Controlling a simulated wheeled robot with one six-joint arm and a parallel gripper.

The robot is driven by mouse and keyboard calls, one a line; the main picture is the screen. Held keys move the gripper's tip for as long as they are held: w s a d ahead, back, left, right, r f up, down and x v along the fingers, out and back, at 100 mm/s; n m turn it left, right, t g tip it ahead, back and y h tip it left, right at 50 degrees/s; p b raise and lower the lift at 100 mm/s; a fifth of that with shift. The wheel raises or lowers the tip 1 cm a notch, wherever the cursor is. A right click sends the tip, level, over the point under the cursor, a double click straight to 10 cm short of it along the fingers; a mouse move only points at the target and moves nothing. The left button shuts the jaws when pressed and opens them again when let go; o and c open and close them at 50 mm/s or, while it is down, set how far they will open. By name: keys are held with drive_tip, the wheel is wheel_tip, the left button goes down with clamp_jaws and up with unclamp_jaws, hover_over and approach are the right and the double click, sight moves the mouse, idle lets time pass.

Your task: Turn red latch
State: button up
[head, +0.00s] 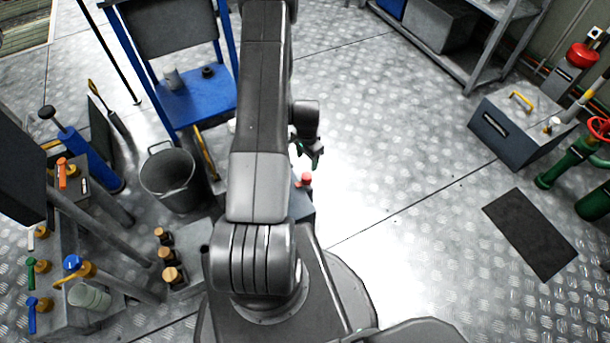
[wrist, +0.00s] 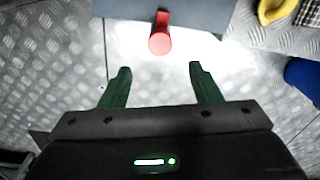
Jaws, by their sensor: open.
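The red latch (wrist: 160,35) shows at the top middle of the wrist view. It has a rounded red knob on a short red arm, set against a blue-grey box (wrist: 115,8). In the head view the red latch (head: 305,179) is just right of my arm, and part of its box is hidden behind the arm. My gripper (wrist: 156,82) is open and empty, its two green fingers apart. The latch lies ahead of the gap between the fingertips, and no contact shows. In the head view my gripper (head: 311,156) is small and partly hidden.
A grey bucket (head: 169,177) and a blue stand (head: 196,100) are left of my arm. Valves with orange, green and blue handles line the left. A metal box with a yellow handle (head: 521,101) and a dark mat (head: 531,234) are at right. The floor between is clear.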

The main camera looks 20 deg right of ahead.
sight(307, 176)
wheel_tip(307, 176, down, 11)
drive_tip(key=shift+b, duration=0.95)
drive_tip(key=c, duration=1)
